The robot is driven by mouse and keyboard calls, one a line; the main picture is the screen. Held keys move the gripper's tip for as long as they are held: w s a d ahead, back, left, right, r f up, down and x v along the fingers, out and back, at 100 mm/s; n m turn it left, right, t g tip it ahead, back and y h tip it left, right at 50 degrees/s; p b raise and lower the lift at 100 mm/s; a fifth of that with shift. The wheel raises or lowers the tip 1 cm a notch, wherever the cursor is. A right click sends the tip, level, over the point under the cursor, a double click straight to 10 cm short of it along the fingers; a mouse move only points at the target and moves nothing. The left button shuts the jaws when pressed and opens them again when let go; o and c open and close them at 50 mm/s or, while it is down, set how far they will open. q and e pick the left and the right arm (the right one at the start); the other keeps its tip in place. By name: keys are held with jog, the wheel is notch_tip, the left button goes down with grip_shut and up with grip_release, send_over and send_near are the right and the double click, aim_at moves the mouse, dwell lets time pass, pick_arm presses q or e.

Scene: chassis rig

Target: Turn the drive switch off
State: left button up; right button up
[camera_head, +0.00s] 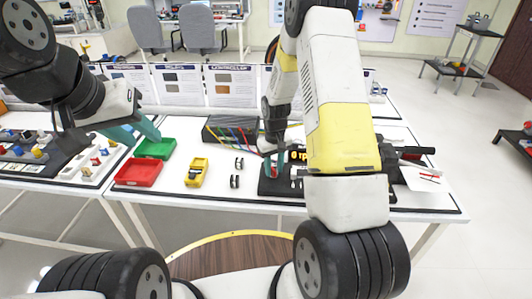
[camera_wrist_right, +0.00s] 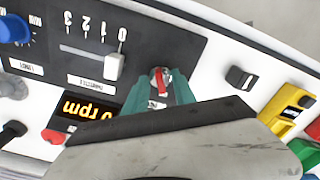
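The red-levered toggle switch (camera_wrist_right: 160,78), which looks like the drive switch, is on the dark control panel (camera_wrist_right: 185,52) in the right wrist view. Its label is partly hidden. My right gripper (camera_wrist_right: 160,85) has its teal fingers on either side of the lever, with a gap between them; I cannot tell whether they touch it. The orange display (camera_wrist_right: 85,108) reads 0 rpm. My left gripper (camera_head: 136,133) is open and empty near the green bin.
The white throttle slider (camera_wrist_right: 114,66) is at 0, close to my right fingers. A blue knob (camera_wrist_right: 14,28) and red button (camera_wrist_right: 53,136) are on the panel.

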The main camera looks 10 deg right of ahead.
notch_tip(320, 180, up, 8)
jog(key=shift+f, duration=0.1)
dwell(0.4)
jog(key=shift+r, duration=0.3)
notch_tip(320, 180, up, 9)
jog(key=t, duration=0.1)
send_over(274, 170)
jog(key=s, duration=0.3)
jog(key=s+a+r+m+t+y, duration=0.1)
jog(key=s+r+t, duration=0.1)
jog(key=s+r, duration=0.55)
jog(key=s+a+r+m+t+y, duration=0.1)
jog(key=s+r+t, duration=0.2)
jog(key=s+r, duration=0.6)
jog(key=s, duration=0.4)
jog(key=shift+s+a+r, duration=0.25)
jog(key=shift+s+r, duration=0.1)
jog(key=shift+r, duration=0.05)
